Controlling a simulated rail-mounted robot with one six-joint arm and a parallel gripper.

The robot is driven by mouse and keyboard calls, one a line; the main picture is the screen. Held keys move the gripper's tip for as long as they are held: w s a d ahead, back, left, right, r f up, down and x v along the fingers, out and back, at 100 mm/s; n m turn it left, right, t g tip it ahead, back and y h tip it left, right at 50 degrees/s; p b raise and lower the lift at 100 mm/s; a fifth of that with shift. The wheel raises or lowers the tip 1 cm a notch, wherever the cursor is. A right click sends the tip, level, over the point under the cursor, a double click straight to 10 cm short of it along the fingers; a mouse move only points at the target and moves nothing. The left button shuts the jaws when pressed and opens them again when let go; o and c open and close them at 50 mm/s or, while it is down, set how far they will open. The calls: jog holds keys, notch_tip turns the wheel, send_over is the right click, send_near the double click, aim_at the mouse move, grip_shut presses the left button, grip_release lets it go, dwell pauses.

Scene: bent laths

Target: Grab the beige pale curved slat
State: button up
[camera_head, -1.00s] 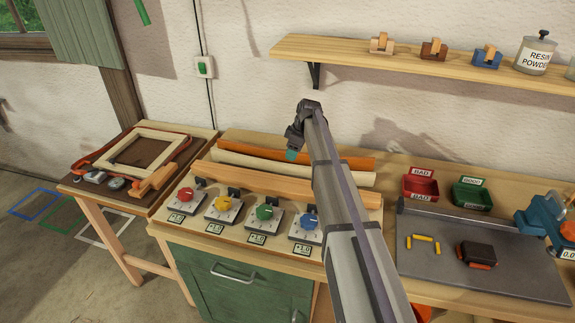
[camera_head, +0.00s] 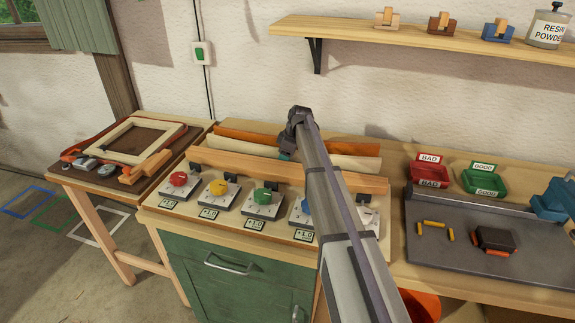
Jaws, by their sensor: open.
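The beige pale curved slat (camera_head: 238,147) lies at the back of the bench, behind the wooden rail of the dial panel. My forearm crosses in front of its middle, so only its left and right parts show. An orange-brown slat (camera_head: 245,135) lies just behind it, also partly hidden. My gripper (camera_head: 284,156) is open and points down over the middle of the pale slat. Its fingers are small and mostly hidden by my arm, so I cannot tell whether they touch or straddle the slat.
A panel with coloured dials (camera_head: 219,194) and its wooden rail (camera_head: 235,165) stand in front of the slats. A wall shelf (camera_head: 350,33) hangs above. A red bin (camera_head: 429,172), a green bin (camera_head: 484,181) and a grey tray (camera_head: 450,260) are at right.

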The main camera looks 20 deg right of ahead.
jog(key=shift+r, duration=0.1)
grip_shut()
dwell(0.3)
